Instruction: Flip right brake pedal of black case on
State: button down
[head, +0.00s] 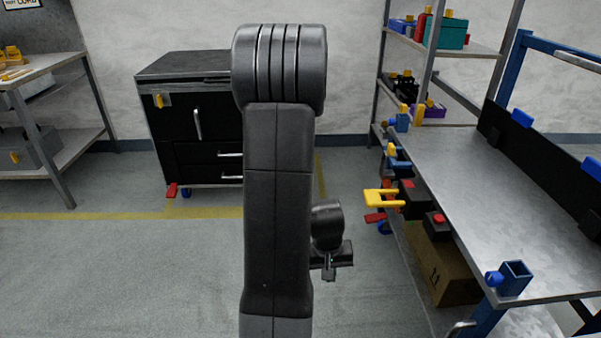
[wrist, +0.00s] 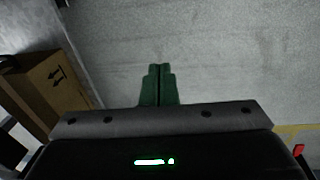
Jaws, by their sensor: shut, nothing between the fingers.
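The black case (head: 205,130) is a low black cabinet with a grey top, a door and drawers, standing against the back wall in the head view. A red pedal (head: 171,190) sticks out at its lower left corner, beside a blue caster (head: 186,193). Its right side and lower right corner are hidden behind my arm, so the right pedal is not visible. My gripper (wrist: 158,84) is shut and empty over bare floor in the wrist view, its green fingers together. In the head view my wrist shows low, right of the arm, well apart from the case.
A metal workbench (head: 455,185) stands at the right, with a yellow handle (head: 383,197) and a red pedal (head: 375,217) jutting from its end. A cardboard box (head: 440,265) sits beneath; it also shows in the wrist view (wrist: 50,85). The floor before the case is clear.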

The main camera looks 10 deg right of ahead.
jog(key=w+d+f+t+p, duration=0.1)
jog(key=w+d+f+p, duration=0.2)
jog(key=d+f, duration=0.2)
jog(key=w+d+f+m+t+p, duration=0.1)
jog(key=w+d+f+p, duration=0.3)
jog(key=f, duration=0.7)
jog(key=shift+w+d+f+y, duration=0.2)
jog(key=shift+d+y, duration=0.2)
jog(key=shift+d, duration=0.85)
jog(key=shift+w+r, duration=0.1)
